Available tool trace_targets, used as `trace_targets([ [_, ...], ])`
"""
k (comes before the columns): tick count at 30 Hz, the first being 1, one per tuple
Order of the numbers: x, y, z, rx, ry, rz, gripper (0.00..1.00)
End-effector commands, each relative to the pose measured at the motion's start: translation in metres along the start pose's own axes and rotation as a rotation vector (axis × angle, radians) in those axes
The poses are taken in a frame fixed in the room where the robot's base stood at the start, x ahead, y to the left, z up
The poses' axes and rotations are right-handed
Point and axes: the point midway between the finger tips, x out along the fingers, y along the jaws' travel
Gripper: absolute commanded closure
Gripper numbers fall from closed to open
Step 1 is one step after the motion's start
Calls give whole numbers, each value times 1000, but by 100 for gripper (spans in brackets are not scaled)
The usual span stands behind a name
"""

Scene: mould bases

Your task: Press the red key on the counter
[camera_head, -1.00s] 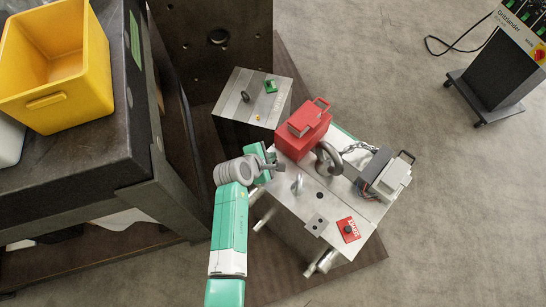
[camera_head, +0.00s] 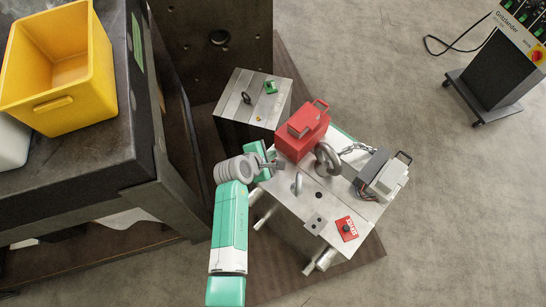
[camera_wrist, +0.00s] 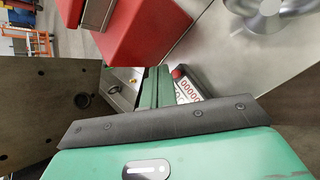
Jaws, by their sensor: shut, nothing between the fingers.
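The counter (camera_wrist: 190,89) shows in the wrist view as a small housing with a white face and red digits. Its red key (camera_wrist: 177,72) is a small round button at its upper left end. My gripper (camera_wrist: 157,88) is shut and empty, its green fingers just left of the counter, seen past a dark bar. I see a gap between fingers and key but cannot tell its depth. In the head view my gripper (camera_head: 279,166) is at the left edge of the steel mould (camera_head: 322,212). I cannot make out the counter or key there.
A red box (camera_head: 302,133), a large lifting ring (camera_head: 327,158) and a grey connector (camera_head: 384,174) stand on the mould. A smaller mould (camera_head: 239,94) is behind. A bench with a yellow bin (camera_head: 60,72) is left.

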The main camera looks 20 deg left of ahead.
Motion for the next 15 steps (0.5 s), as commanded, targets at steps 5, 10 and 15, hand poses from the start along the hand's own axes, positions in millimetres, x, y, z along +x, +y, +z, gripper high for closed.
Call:
trace_targets([
  [5,-13,10,10,0,0,0,100],
  [10,-24,18,19,1,-1,0,100],
  [15,-35,26,26,0,0,0,100],
])
